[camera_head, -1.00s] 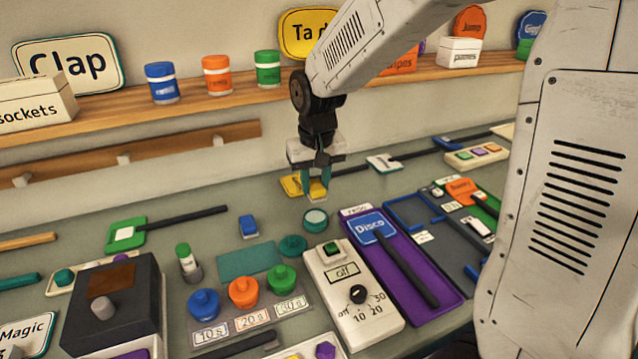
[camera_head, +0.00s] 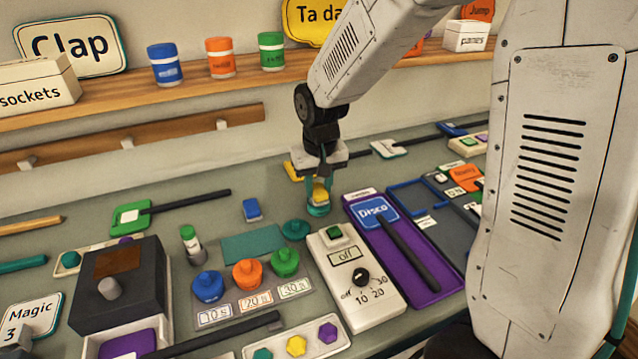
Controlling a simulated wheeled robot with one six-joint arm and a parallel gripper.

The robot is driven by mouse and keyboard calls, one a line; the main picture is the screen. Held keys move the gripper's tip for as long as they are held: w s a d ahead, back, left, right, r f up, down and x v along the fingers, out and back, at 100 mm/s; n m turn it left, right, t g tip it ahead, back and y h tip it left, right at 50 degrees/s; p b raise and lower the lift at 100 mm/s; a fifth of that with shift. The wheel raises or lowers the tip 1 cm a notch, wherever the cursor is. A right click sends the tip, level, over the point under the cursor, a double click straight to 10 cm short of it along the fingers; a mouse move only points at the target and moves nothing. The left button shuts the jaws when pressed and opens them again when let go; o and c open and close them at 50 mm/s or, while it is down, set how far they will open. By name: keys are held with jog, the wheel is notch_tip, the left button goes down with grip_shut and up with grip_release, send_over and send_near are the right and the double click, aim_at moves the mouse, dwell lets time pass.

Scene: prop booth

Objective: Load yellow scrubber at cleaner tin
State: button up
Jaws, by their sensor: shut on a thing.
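The yellow scrubber (camera_head: 321,195) is a small block held between the teal fingers of my gripper (camera_head: 319,188). My gripper is shut on it and points down. The cleaner tin (camera_head: 318,210) is a small round teal tin on the counter. The scrubber is directly over the tin's opening in this view, at or just above its rim. The fingers hide part of both, so I cannot tell whether the scrubber touches the tin or is inside it. A round teal lid (camera_head: 295,230) lies on the counter in front of the tin, to its left.
A blue block (camera_head: 251,209) and a flat teal pad (camera_head: 253,246) lie to the left. A white timer box (camera_head: 355,280) and a purple tray (camera_head: 430,270) stand close in front and right. A yellow sign (camera_head: 292,171) lies just behind my gripper.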

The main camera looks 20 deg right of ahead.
aim_at(319, 188)
jog(key=shift+f, duration=0.35)
dwell(1.4)
jog(key=shift+r, duration=0.1)
jog(key=shift+r, duration=3.45)
